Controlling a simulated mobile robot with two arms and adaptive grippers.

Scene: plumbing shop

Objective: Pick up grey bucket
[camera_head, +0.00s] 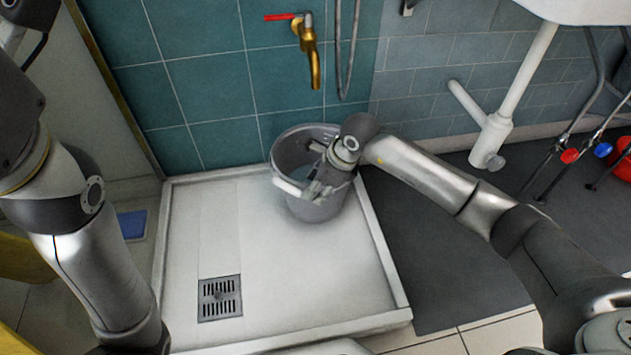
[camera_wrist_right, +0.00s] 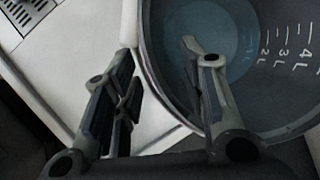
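The grey bucket (camera_head: 312,209) stands upright on the white shower tray, near its back right corner and against the teal tiles. My right gripper (camera_head: 318,186) reaches over the bucket from the right. In the right wrist view the fingers (camera_wrist_right: 158,58) are spread, with one inside the bucket (camera_wrist_right: 268,100) and one outside over the white tray. The bucket wall lies between them, with visible gaps. Litre marks show on the inner wall. My left arm comes in from the left; its gripper is not in view.
The white shower tray (camera_head: 300,285) has a grey drain grate (camera_head: 219,298). A brass tap (camera_head: 309,50) with a red lever is above the bucket. A white drain pipe (camera_head: 497,130) and pipes with red and blue handles are at right. The tray's front is clear.

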